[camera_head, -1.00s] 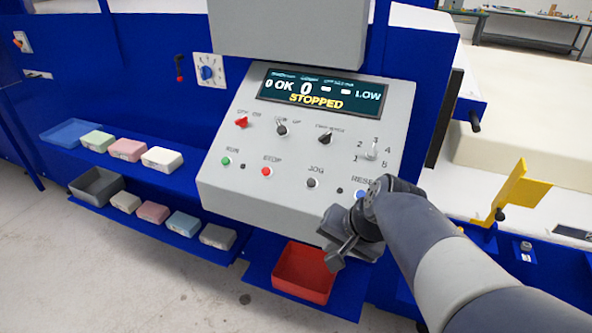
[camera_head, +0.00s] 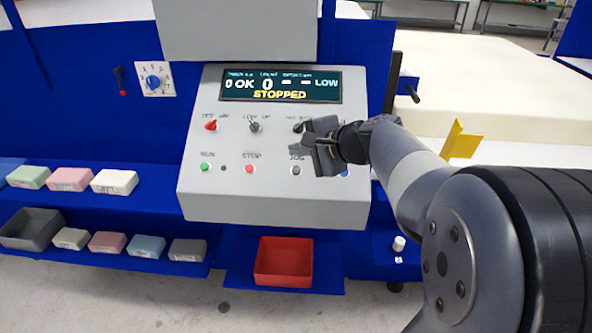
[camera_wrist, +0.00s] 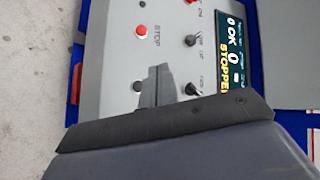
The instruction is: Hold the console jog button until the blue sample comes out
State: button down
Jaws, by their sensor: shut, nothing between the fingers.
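The jog button (camera_head: 296,170) is a small dark knob on the sloped grey console (camera_head: 270,212), right of the red stop button (camera_head: 249,169). My gripper (camera_head: 308,148) is shut and empty in front of the console, just above and right of the jog button in the head view. I cannot tell whether it touches the panel. In the wrist view the shut fingers (camera_wrist: 153,88) partly cover the panel beside a dark button (camera_wrist: 138,87). The display (camera_head: 280,86) reads STOPPED. A blue sample block (camera_head: 146,248) lies on the lower shelf.
A red tray (camera_head: 284,278) below the console looks empty. Coloured foam blocks (camera_head: 69,179) stand on the shelves at left, with a grey bin (camera_head: 30,244). A yellow bracket (camera_head: 461,140) stands at right. Switches (camera_head: 255,127) stick out above the buttons.

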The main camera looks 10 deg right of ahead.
aim_at(296, 170)
jog(key=w+f+b, duration=0.1)
jog(key=f, duration=0.1)
jog(key=w+f+b, duration=0.1)
jog(key=f+b, duration=0.1)
jog(key=w+d+f+b, duration=0.1)
jog(key=f, duration=0.1)
jog(key=shift+w+f, duration=0.15)
jog(key=shift+w+d+f+b, duration=0.2)
jog(key=shift+w+f+b, duration=0.35)
jog(key=shift+b, duration=0.25)
jog(key=shift+f, duration=0.15)
dwell(1.3)
jog(key=shift+w+f+b, duration=0.15)
jog(key=shift+f+b, duration=0.1)
jog(key=shift+b, duration=0.2)
